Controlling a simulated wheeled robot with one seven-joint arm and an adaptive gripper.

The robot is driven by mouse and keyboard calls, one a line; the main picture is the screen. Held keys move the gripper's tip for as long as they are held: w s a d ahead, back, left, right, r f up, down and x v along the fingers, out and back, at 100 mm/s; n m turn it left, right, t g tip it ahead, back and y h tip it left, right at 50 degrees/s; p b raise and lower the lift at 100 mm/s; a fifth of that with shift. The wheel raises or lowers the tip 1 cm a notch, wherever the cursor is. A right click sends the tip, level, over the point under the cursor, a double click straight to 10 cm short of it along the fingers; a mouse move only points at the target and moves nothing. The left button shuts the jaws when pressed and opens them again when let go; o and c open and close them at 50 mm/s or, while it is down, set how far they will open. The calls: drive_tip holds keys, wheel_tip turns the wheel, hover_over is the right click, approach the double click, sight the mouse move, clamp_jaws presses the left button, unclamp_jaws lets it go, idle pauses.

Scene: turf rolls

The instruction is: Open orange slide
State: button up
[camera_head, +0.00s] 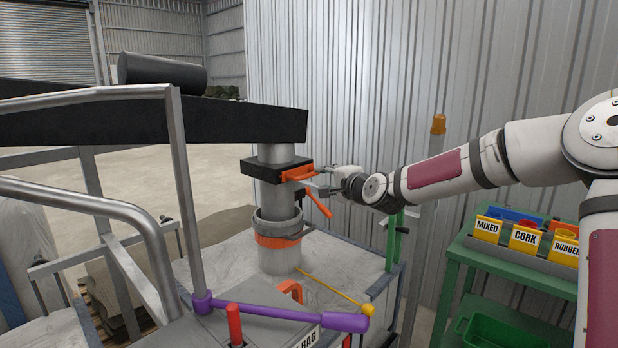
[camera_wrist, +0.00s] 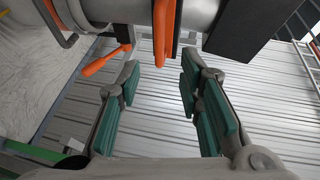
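The orange slide (camera_head: 298,174) sticks out of a black block (camera_head: 262,167) around a grey vertical pipe. My gripper (camera_head: 322,180) is at the slide's right side. In the wrist view, my gripper (camera_wrist: 161,72) is open, with green-padded fingers spread apart. The slide's orange edge (camera_wrist: 164,32) shows at the top, reaching down between the fingertips.
An orange lever (camera_head: 319,203) hangs just below the slide; it also shows left of the fingers in the wrist view (camera_wrist: 105,61). Below are an orange pipe band (camera_head: 278,241) and a purple-ended bar (camera_head: 344,322). A green rack with labelled bins (camera_head: 525,238) stands right.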

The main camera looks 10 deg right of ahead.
sight(310, 175)
drive_tip(key=b+x, duration=0.1)
drive_tip(key=x, duration=1)
drive_tip(key=shift+w+a+f, duration=0.1)
drive_tip(key=shift+w, duration=0.05)
drive_tip(key=shift+c, duration=0.5)
clamp_jaws()
